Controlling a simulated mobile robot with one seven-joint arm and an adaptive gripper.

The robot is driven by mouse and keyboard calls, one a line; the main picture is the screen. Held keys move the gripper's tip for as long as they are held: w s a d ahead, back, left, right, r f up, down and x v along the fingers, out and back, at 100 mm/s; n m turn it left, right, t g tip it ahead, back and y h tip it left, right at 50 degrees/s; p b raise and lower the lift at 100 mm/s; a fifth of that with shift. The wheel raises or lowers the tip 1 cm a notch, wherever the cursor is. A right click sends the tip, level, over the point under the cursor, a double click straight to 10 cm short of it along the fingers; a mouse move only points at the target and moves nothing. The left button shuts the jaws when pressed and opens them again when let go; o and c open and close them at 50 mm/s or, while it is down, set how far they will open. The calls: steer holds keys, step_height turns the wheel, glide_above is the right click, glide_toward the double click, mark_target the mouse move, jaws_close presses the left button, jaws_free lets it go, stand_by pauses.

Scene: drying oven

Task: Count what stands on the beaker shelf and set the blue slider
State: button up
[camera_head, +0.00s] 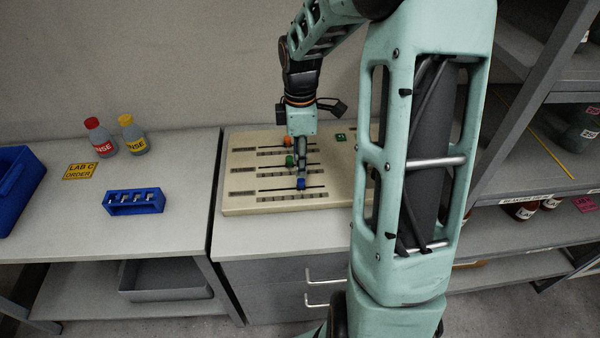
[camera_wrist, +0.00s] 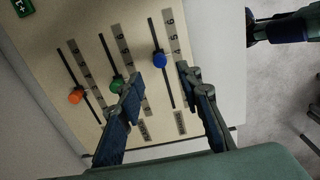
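A beige slider panel (camera_head: 240,190) lies on the bench with orange, green and blue knobs on slotted scales. The blue slider (camera_wrist: 159,60) is in the wrist view, ahead of and between my fingertips, near the high-number part of its scale; in the head view the blue slider (camera_head: 300,184) is just below my gripper (camera_head: 301,166). My gripper (camera_wrist: 158,77) is open, and I cannot tell whether it touches the knob. The beaker shelf (camera_head: 535,196), with a partly readable BEAKER label, is at right; my arm hides its left part and the frame cuts it off.
A green-tinted container (camera_head: 581,130) stands above the label, and dark red jars (camera_head: 520,211) sit below it. A yellow stick (camera_head: 540,137) is there too. At left are two rinse bottles (camera_head: 99,137), a blue rack (camera_head: 134,202) and a blue bin (camera_head: 18,180).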

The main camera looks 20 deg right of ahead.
mark_target(300, 179)
step_height(300, 179, up, 5)
steer(key=shift+r, duration=0.1)
stand_by(0.5)
